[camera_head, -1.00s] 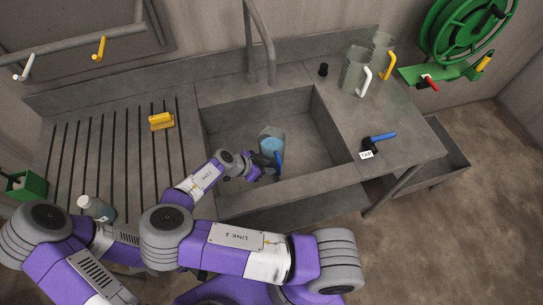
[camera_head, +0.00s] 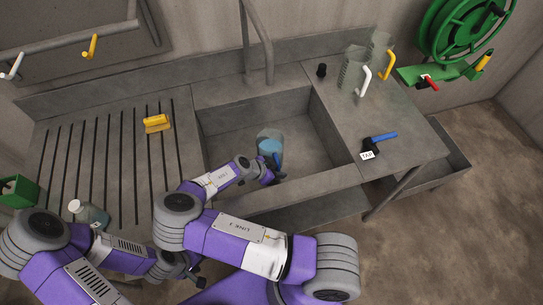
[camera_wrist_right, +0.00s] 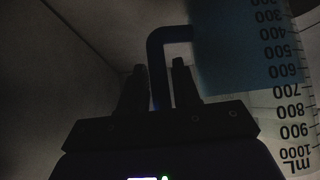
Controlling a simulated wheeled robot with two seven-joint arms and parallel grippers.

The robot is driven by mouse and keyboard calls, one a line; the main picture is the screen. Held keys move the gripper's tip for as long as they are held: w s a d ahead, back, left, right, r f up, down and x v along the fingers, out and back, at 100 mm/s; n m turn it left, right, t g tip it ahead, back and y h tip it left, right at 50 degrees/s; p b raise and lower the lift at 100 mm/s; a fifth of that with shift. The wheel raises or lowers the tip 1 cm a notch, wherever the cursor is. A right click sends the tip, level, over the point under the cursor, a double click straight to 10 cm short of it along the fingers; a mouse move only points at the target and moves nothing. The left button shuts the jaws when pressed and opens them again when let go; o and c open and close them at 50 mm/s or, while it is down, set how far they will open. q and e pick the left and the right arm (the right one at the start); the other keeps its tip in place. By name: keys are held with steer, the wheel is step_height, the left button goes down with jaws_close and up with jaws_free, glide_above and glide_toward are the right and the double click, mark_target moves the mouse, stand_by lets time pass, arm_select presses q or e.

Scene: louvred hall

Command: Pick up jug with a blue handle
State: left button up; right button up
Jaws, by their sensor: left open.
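The clear jug with a blue handle (camera_head: 268,143) stands in the sink basin with blue liquid inside. Its blue handle (camera_wrist_right: 156,62) shows in the right wrist view, with the jug's scale markings to the right. My right gripper (camera_head: 273,174) is at the handle side of the jug. In the right wrist view its two fingers (camera_wrist_right: 159,82) stand apart, one on each side of the handle, with a small gap at the right finger. My left gripper (camera_head: 198,277) is low in the head view, open, in front of the counter and away from the jug.
The sink walls (camera_head: 325,115) surround the jug, and a tap (camera_head: 262,50) rises behind. Two jugs, with white (camera_head: 363,80) and yellow (camera_head: 387,65) handles, stand on the right counter near a blue-handled object (camera_head: 380,137).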

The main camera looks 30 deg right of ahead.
jaws_close()
steer(key=shift+r, duration=0.1)
stand_by(1.2)
